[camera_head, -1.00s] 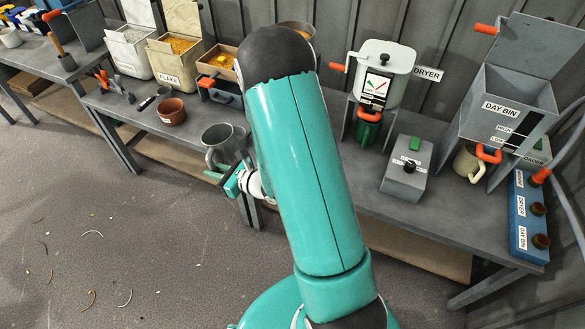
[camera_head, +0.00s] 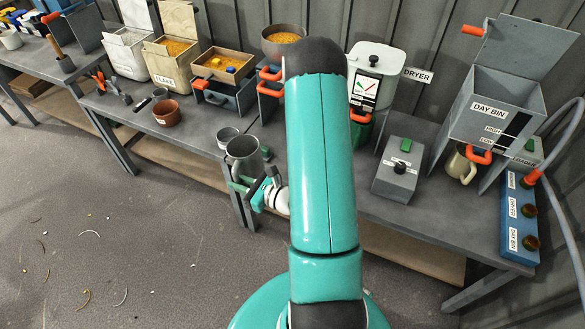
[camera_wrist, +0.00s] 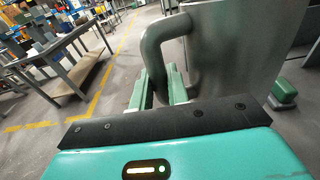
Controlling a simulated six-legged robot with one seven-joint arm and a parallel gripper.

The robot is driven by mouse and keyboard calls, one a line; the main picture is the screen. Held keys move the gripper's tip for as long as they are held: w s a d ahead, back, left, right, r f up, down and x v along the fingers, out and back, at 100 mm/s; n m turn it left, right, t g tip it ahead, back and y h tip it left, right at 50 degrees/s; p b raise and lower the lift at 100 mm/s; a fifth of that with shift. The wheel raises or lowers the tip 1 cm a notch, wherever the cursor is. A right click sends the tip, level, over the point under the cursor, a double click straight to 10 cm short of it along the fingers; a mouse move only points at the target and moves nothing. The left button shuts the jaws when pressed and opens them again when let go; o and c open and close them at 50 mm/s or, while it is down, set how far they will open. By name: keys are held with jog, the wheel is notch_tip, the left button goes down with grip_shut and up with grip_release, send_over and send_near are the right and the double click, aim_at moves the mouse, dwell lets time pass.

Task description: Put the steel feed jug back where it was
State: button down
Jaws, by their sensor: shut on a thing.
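The steel feed jug (camera_head: 243,160) is a grey metal vessel, close to upright at the front edge of the long bench. In the head view it overlaps that edge, and I cannot tell whether its base touches the bench. My gripper (camera_head: 246,187) is at its lower front side, below and in front of the rim. In the wrist view the jug's wall (camera_wrist: 240,45) fills the upper right. Its handle (camera_wrist: 155,42) comes down between the two green fingers of my gripper (camera_wrist: 160,78), which is shut on it. The jug's base is hidden.
A smaller metal cup (camera_head: 228,138) stands just behind the jug. A brown pot (camera_head: 167,113) is to the left. The orange-handled hoppers, a grey control box (camera_head: 398,170) and the day bin (camera_head: 495,115) line the bench. The floor (camera_head: 130,240) in front has only small scraps.

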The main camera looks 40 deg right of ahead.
jog(key=s+d+m+t+h, duration=0.2)
jog(key=s+d+m+h, duration=0.15)
jog(key=s+d, duration=0.6)
jog(key=shift+n, duration=0.45)
jog(key=shift+w+d+f, duration=1.3)
jog(key=shift+w+f, duration=0.15)
jog(key=shift+f, duration=0.65)
jog(key=shift+w+d+f, duration=1.3)
jog(key=shift+w+f, duration=0.2)
jog(key=shift+f, duration=0.65)
jog(key=shift+w+d+f, duration=1.3)
jog(key=shift+w+f, duration=0.15)
jog(key=shift+f, duration=0.65)
jog(key=shift+f, duration=0.15)
jog(key=c, duration=1.4)
grip_release()
jog(key=shift+o, duration=0.2)
